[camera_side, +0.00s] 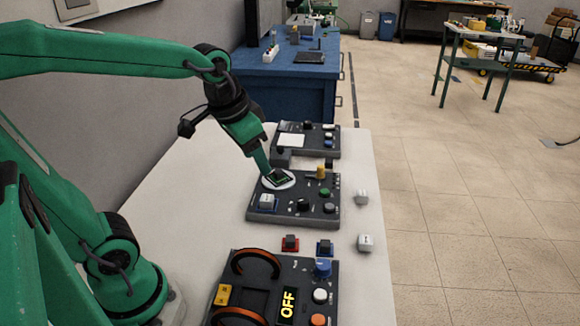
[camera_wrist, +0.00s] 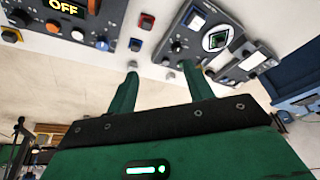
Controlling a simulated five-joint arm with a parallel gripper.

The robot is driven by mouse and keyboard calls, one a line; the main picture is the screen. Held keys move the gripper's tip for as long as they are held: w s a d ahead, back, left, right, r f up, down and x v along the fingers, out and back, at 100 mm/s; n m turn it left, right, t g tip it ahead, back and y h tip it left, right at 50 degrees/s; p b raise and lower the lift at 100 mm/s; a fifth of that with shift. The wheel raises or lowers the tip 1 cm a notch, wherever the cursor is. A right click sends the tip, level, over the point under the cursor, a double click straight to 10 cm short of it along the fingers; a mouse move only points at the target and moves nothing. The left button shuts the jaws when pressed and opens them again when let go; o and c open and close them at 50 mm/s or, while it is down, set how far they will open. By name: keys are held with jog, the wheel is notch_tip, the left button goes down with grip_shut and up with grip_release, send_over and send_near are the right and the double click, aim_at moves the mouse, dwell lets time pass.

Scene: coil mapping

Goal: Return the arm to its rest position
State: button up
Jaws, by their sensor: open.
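My green arm reaches in from the left in the side view.
A panel with an "OFF" display (camera_side: 287,303) stands in front, and another panel (camera_side: 318,136) behind. Small red (camera_side: 290,243), blue (camera_side: 325,248) and white (camera_side: 365,242) blocks lie on the white table (camera_side: 205,190). A wall rises at the left; a blue bench (camera_side: 285,90) stands behind.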

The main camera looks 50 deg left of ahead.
jog(key=s+n+t, duration=0.1)
jog(key=s, duration=0.6)
jog(key=shift+d+t, duration=0.3)
jog(key=shift+d, duration=0.15)
dwell(0.6)
